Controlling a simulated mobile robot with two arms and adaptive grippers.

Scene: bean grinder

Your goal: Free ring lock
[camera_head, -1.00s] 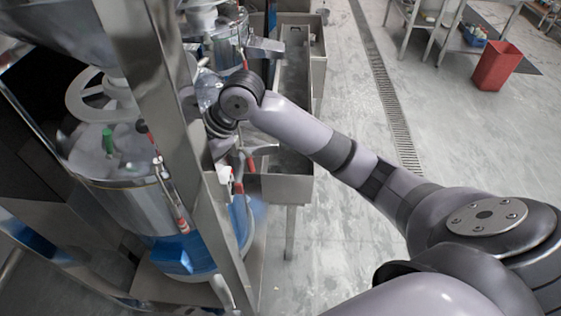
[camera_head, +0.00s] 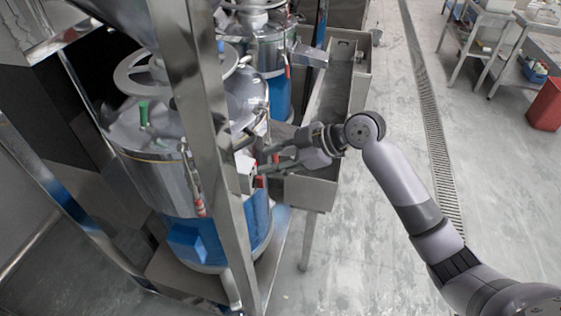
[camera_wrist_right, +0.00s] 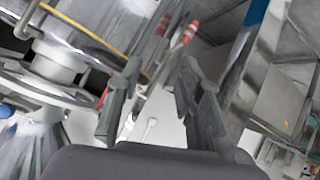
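The near grinder has a shiny steel drum (camera_head: 160,170) over a blue base (camera_head: 190,245). A thin rod lever with a red and white tip (camera_head: 198,203) hangs on the drum's side. I take it as part of the ring lock, but cannot be sure. In the wrist view, red-and-white tipped levers (camera_wrist_right: 189,33) stand beyond the fingers. My right gripper (camera_head: 268,163) is right of the drum, pointing left at it, close to a red-marked part by the steel post. In the wrist view the fingers (camera_wrist_right: 155,100) are apart with nothing clearly between them. My left gripper is out of view.
A steel post (camera_head: 212,130) stands in front of the grinder and hides part of it. A steel trough (camera_head: 330,100) lies behind my right gripper. A second grinder (camera_head: 262,45) is at the back. Open floor (camera_head: 370,230) lies to the right.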

